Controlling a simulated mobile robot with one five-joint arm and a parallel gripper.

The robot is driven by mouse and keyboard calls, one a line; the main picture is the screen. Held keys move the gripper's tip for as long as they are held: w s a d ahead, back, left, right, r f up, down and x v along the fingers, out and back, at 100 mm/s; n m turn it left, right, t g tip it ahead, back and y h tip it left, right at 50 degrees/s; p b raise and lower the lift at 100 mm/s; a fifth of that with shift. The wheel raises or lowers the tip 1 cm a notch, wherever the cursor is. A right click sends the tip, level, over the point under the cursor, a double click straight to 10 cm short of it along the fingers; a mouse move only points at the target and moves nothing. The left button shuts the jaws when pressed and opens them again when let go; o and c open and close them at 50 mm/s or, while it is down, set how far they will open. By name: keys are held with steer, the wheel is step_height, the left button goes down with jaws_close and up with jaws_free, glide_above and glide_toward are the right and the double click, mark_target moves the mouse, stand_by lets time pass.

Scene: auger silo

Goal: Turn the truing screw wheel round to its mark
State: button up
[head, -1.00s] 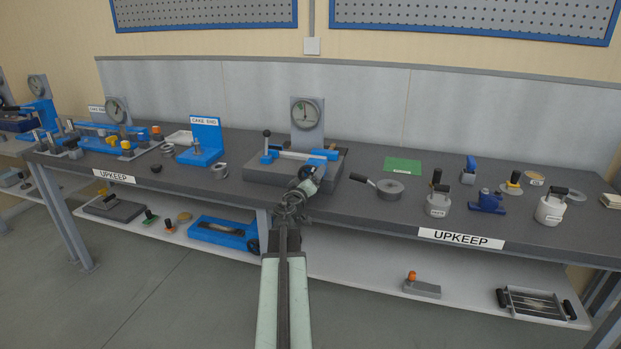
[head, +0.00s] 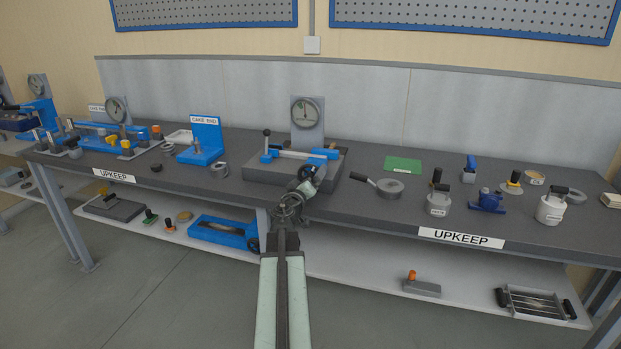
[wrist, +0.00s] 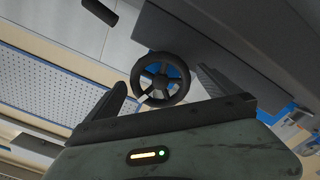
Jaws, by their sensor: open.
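The dark spoked truing screw wheel (wrist: 160,80) shows in the wrist view between my two fingers, with a gap on each side. My gripper (wrist: 162,82) is open around it. In the head view the wheel (head: 307,171) is small at the front of the blue and grey truing fixture (head: 263,177), partly hidden by my gripper (head: 297,193). A round dial (head: 306,112) stands on a grey plate behind the fixture, its needle near upright.
A blue "CAKE END" stand (head: 204,140) is left of the fixture. A grey round pan (head: 383,188) with a black handle lies to its right. A green mat (head: 403,165) and several small tools are further right. A lower shelf (head: 350,272) runs below the bench.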

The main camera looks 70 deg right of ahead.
steer(key=a, duration=0.6)
steer(key=shift+s+a, duration=0.15)
steer(key=shift+s, duration=0.05)
steer(key=d+n, duration=0.2)
steer(key=n, duration=0.7)
steer(key=d+n, duration=0.3)
steer(key=n, duration=0.7)
steer(key=d+n, duration=0.3)
steer(key=n, duration=0.6)
steer(key=shift+w+d+r+n, duration=0.1)
steer(key=shift+w+n, duration=0.25)
steer(key=shift+n, duration=0.05)
